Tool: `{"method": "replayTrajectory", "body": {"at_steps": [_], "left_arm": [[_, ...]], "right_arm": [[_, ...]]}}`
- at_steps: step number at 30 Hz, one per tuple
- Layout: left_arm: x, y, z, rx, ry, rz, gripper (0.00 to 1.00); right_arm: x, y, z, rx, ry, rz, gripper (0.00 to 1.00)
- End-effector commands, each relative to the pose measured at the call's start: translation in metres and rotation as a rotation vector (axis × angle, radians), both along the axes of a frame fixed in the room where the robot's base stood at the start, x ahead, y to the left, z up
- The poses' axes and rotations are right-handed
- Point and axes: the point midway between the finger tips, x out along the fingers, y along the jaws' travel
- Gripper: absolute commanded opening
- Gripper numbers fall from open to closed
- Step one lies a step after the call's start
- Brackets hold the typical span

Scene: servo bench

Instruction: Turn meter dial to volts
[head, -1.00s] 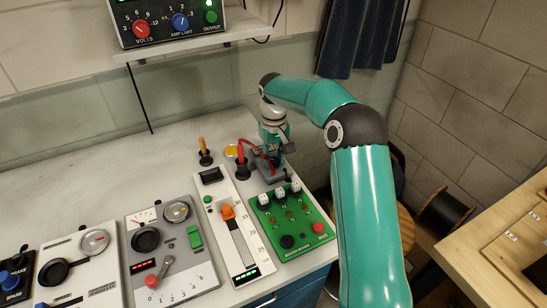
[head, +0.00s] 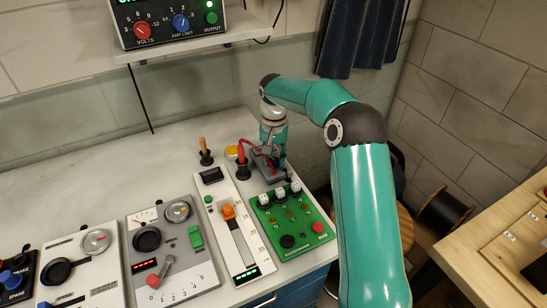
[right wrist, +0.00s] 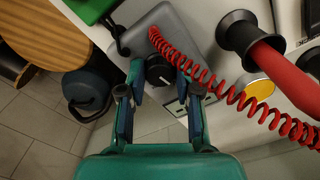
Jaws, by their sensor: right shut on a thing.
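The meter is a grey box near the back right of the bench, with its grey case (head: 266,180) partly hidden under my right gripper in the head view. In the right wrist view the meter (right wrist: 180,30) shows its grey case, and its black dial (right wrist: 158,73) sits between the fingertips. My right gripper (right wrist: 160,70) points down and is shut on the dial; in the head view the gripper (head: 273,155) hides the dial. The dial's markings are mostly hidden, so its setting cannot be read. My left gripper is not in view.
A red coiled cord (right wrist: 205,78) runs across beside the meter to a red-handled probe in a black holder (head: 242,168). A yellow button (head: 232,152) stands behind. A green switch board (head: 292,220) lies in front; a slider panel (head: 238,235) is left. The bench's back left is clear.

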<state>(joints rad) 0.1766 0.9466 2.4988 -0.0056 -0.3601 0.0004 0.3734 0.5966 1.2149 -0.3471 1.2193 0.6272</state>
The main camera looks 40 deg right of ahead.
Motion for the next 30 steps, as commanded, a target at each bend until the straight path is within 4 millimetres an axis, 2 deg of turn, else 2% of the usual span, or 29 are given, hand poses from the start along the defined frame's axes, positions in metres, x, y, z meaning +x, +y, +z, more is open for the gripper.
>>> {"method": "replayTrajectory", "body": {"at_steps": [10, 26, 27, 30], "left_arm": [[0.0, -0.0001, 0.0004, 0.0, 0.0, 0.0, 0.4], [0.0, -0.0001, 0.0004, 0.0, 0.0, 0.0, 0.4], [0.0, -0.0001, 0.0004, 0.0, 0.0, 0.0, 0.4], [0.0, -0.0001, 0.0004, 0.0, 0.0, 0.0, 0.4]], "right_arm": [[0.0011, 0.0, 0.0009, -0.001, -0.004, -0.167, 0.0], [0.0016, 0.0, 0.0012, -0.002, -0.006, -0.196, 0.0], [0.0016, 0.0, 0.0013, -0.002, -0.006, -0.196, 0.38], [0.0014, 0.0001, 0.0011, -0.001, -0.006, -0.195, 0.55]]}}
